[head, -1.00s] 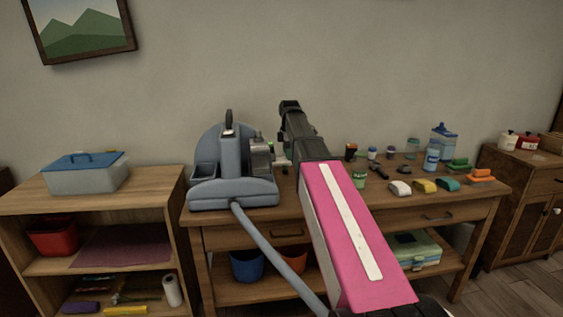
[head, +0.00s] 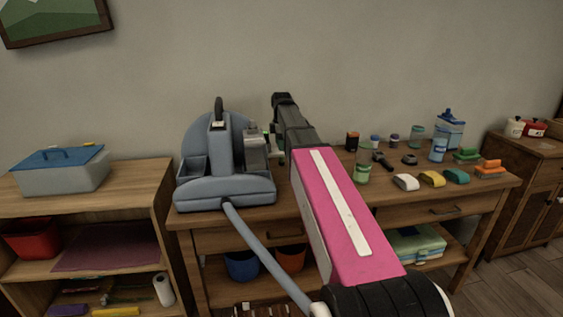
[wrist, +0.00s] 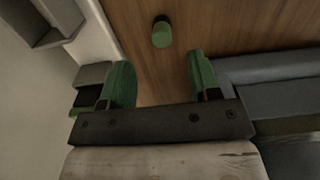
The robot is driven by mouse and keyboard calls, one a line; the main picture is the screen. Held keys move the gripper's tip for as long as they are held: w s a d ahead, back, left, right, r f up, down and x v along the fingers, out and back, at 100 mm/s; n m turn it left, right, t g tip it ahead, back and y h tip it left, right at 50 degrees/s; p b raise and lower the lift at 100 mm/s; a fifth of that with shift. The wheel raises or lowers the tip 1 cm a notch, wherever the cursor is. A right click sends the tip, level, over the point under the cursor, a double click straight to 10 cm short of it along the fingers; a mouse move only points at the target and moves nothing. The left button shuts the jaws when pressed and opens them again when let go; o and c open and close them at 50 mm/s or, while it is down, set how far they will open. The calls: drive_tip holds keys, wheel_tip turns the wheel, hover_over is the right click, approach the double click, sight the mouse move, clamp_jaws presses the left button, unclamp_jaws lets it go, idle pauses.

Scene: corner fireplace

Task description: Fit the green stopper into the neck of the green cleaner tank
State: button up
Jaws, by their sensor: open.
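The stopper shows ahead of the gap between the fingers, apart from both. In the head view my arm hides the stopper and most of the gripper.
A blue-grey cleaning machine (head: 224,190) with a hose stands left of my arm on the wooden table (head: 440,207). A grey unit (head: 254,158) is close beside it. Jars, sponges (head: 431,179) and a blue bottle (head: 449,133) crowd the table's right half.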

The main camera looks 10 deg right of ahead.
sight(282, 156)
drive_tip(key=shift+s+f, duration=0.1)
drive_tip(key=shift+f, duration=3.1)
drive_tip(key=c, duration=1)
